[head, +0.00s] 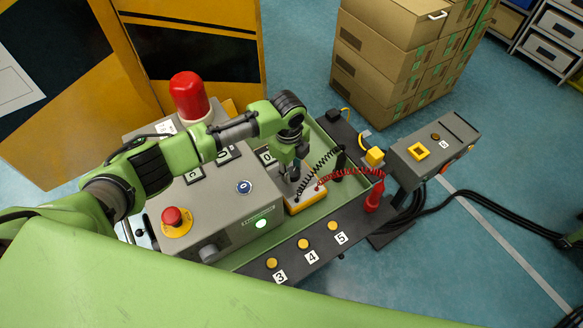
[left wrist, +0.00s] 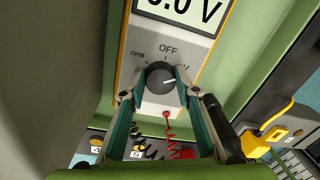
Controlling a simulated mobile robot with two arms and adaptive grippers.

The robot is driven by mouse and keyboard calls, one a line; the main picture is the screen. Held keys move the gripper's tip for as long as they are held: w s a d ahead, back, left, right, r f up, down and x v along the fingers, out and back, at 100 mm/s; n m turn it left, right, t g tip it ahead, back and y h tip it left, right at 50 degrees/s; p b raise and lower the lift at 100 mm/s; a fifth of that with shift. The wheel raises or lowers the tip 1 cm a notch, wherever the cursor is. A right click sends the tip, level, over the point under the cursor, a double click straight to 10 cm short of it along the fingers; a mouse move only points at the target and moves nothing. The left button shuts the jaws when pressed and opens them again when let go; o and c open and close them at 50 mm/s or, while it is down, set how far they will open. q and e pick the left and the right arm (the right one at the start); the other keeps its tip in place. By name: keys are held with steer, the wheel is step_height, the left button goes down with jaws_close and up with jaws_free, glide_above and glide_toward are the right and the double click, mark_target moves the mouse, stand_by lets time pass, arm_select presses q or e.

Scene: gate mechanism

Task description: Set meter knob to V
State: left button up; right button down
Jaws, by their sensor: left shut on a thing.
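The meter is a yellow-edged unit (head: 308,199) in the green tray in the head view, partly hidden by my left gripper (head: 291,168). In the left wrist view its white face (left wrist: 140,38) carries the labels OHM, OFF and, on the right, a V partly covered by a finger. Its display (left wrist: 188,12) reads 0.0 V, cut off at the top. My left gripper (left wrist: 160,84) is shut on the knob, a finger on each side. My right gripper is out of view.
A grey control box (head: 215,205) with a red button (head: 173,217) stands left of the meter. Red (head: 350,173) and black (head: 318,165) coiled leads run beside it. Numbered yellow buttons (head: 303,244) line the front panel. Cardboard boxes (head: 405,60) stand behind.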

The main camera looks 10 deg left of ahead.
arm_select(q)
steer(key=shift+m, duration=0.3)
steer(key=o, duration=1.1)
steer(key=shift+r, duration=0.15)
steer(key=shift+r, duration=0.35)
steer(key=r, duration=1.1)
steer(key=shift+s+a, duration=0.15)
steer(key=shift+s, duration=0.2)
